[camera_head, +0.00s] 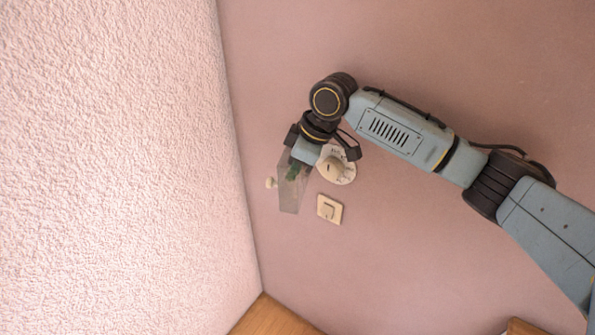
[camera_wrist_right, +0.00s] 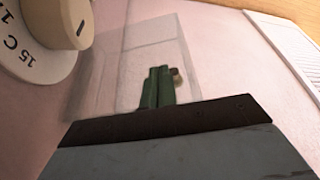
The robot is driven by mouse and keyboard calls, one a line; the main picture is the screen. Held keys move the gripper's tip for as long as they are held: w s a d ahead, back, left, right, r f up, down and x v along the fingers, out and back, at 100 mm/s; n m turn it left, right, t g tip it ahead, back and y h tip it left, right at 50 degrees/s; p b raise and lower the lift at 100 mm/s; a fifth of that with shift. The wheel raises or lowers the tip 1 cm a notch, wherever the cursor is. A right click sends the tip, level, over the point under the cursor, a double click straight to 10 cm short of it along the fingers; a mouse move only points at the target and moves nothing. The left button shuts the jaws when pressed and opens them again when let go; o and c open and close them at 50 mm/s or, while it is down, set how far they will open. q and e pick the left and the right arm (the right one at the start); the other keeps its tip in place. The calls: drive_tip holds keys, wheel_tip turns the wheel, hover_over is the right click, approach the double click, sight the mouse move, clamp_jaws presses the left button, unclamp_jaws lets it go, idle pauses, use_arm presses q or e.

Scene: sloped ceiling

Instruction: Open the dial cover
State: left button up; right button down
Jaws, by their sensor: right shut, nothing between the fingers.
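The dial (camera_head: 340,174) is a round cream thermostat dial with a knob, on the pink wall; part of it is behind my right wrist. It also shows at the upper left of the right wrist view (camera_wrist_right: 36,66). The clear dial cover (camera_head: 289,203) stands swung out to the left of the dial, which is uncovered. Its small cream knob (camera_head: 271,183) is on the far side from the dial. My right gripper (camera_head: 292,173) has its green fingers (camera_wrist_right: 159,86) shut and empty, close to the cover's dial side; I cannot tell whether they touch. My left gripper is out of view.
A square cream wall switch (camera_head: 329,208) sits just below the dial. A rough white sloped surface (camera_head: 120,160) fills the left, meeting the pink wall near the cover. Wooden floor (camera_head: 272,318) shows below. A white slatted panel (camera_wrist_right: 288,48) is at the wrist view's right.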

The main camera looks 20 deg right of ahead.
idle(0.5)
drive_tip(key=w+a+m+t+h+p, duration=0.2)
drive_tip(key=w+a+m+p, duration=0.1)
drive_tip(key=w+m+p, duration=0.4)
drive_tip(key=shift+a+m+h+p, duration=0.4)
drive_tip(key=shift+m+p, duration=0.7)
drive_tip(key=shift+p, duration=1.3)
drive_tip(key=shift+f, duration=0.1)
